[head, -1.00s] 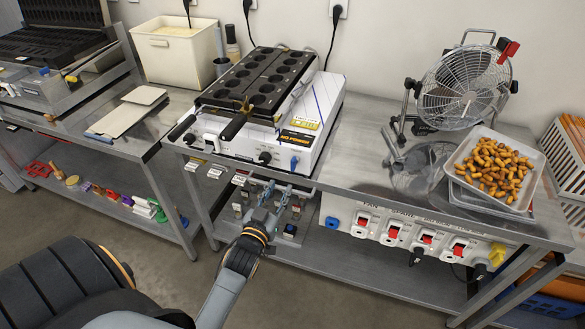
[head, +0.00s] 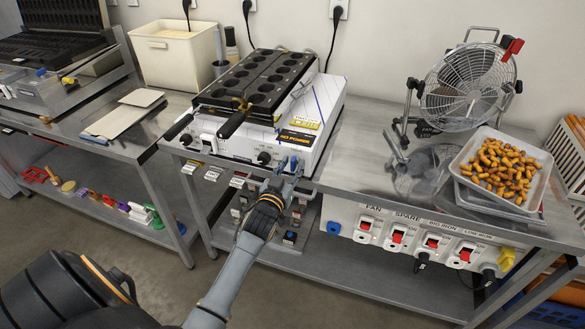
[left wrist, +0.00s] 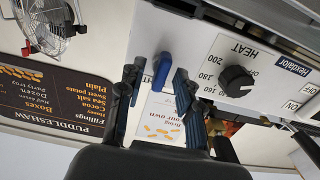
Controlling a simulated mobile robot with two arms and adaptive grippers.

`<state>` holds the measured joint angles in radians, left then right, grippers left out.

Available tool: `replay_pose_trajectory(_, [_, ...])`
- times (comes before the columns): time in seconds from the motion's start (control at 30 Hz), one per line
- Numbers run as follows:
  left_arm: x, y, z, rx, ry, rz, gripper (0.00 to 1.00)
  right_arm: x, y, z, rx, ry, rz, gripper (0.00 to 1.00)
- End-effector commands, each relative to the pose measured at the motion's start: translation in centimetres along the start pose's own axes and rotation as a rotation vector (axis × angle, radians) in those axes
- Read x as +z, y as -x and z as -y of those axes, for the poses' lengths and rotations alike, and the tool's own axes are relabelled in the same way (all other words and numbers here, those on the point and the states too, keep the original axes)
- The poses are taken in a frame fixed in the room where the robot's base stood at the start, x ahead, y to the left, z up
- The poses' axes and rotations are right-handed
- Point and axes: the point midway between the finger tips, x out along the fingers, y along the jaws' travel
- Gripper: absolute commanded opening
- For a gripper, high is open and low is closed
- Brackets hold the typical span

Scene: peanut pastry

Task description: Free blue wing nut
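The blue wing nut (left wrist: 162,70) sits on the white front panel of the baking iron (head: 257,85), near its lower right corner. In the left wrist view, which is upside down, it shows beyond the fingertips, roughly between them. In the head view it is largely covered by my left gripper (head: 287,167). My left gripper, also in the left wrist view (left wrist: 153,82), is open with a finger on either side of the nut's line. I see no contact with the nut. My right gripper is not in view.
A black heat knob (left wrist: 236,81) is beside the nut. Iron handles (head: 232,123) stick out at the front. A switch panel (head: 415,237) hangs under the table edge at right. A fan (head: 468,85) and a tray of peanut-shaped pastries (head: 463,168) stand on the table.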

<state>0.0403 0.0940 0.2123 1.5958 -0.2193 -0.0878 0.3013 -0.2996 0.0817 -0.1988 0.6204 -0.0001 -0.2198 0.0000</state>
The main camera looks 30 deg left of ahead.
Motion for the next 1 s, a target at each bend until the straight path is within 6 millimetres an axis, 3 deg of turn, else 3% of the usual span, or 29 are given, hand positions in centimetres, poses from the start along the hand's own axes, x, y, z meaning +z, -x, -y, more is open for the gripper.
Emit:
replay_pose_trajectory(0.17, [0.0, 0.0, 0.0, 0.0, 0.0, 0.0, 0.33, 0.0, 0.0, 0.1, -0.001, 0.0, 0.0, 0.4])
replay_pose_trajectory(0.33, [0.0, 0.0, 0.0, 0.0, 0.0, 0.0, 0.0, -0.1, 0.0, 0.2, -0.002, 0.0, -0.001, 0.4])
replay_pose_trajectory(0.57, [-0.1, 0.0, 0.0, 0.0, 0.014, -0.001, 0.0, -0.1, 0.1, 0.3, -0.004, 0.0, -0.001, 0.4])
replay_pose_trajectory(0.83, [-0.2, 0.0, 0.1, 0.0, 0.257, -0.001, 0.0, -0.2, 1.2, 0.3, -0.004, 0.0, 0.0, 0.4])
replay_pose_trajectory(1.0, [-0.1, 0.0, 0.1, 0.001, 0.306, -0.002, 0.0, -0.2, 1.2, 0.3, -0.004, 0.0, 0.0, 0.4])
